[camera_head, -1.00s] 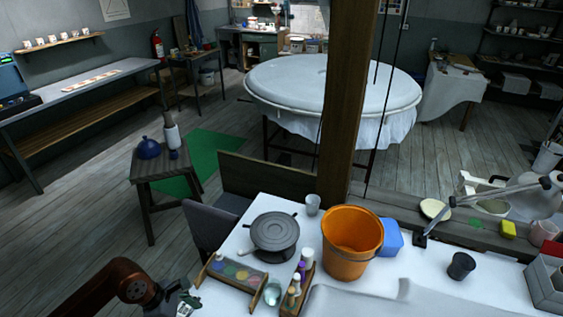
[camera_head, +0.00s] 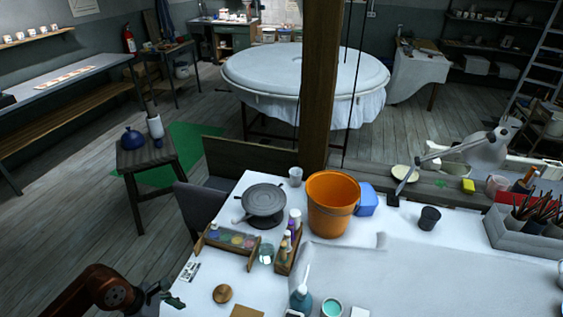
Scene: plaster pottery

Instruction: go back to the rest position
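My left gripper (camera_head: 168,298) is at the lower left, at the end of the orange-brown arm, beside the left edge of the white work table (camera_head: 202,262). A small green piece shows at its fingertips, and I cannot tell whether the fingers hold it or are open. My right gripper is not in view.
The table holds an orange bucket (camera_head: 332,205), a grey turntable (camera_head: 263,201), a paint palette (camera_head: 230,240), a bottle rack (camera_head: 287,252), a teal bottle (camera_head: 301,300) and a dark cup (camera_head: 429,218). A wooden post (camera_head: 319,90) rises behind. A stool (camera_head: 147,160) stands left on open floor.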

